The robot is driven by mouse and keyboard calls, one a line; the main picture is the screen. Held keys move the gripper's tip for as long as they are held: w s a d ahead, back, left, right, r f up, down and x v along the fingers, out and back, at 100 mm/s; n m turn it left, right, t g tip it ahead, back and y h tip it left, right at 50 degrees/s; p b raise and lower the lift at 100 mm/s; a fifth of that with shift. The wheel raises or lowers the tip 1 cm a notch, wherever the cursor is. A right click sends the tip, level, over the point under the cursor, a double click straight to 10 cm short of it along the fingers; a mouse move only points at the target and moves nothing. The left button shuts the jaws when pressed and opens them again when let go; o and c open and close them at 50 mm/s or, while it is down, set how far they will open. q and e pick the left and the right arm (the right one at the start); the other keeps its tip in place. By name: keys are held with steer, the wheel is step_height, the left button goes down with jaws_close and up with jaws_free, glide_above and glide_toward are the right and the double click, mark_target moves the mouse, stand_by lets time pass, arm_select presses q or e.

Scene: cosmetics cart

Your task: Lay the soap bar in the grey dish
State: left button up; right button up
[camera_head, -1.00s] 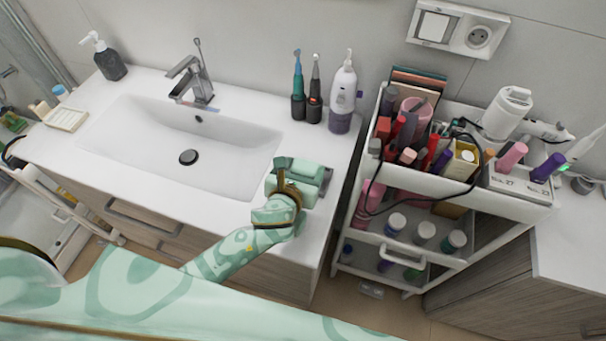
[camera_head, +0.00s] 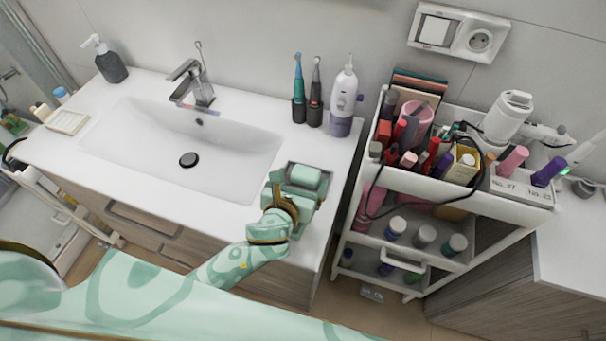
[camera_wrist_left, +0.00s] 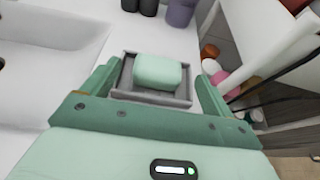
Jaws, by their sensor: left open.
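The pale green soap bar (camera_head: 305,177) lies inside the grey dish (camera_head: 326,186) on the counter right of the basin. In the left wrist view the soap bar (camera_wrist_left: 158,72) sits within the rim of the grey dish (camera_wrist_left: 150,98), towards its far side. My left gripper (camera_head: 292,193) is open, at the near side of the dish. In the left wrist view its fingers (camera_wrist_left: 156,86) are spread to either side of the dish, clear of the soap. My right gripper is not in view.
The basin (camera_head: 180,145) is left of the dish. Two electric toothbrushes (camera_head: 307,95) and a water flosser (camera_head: 344,100) stand behind it. A white cart (camera_head: 400,170) full of cosmetics stands to the right, past the counter edge.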

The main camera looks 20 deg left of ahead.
arm_select(q)
steer(key=p+v, duration=0.1)
steer(key=v, duration=0.8)
steer(key=shift+s+r, duration=0.1)
steer(key=shift+s, duration=0.15)
stand_by(0.5)
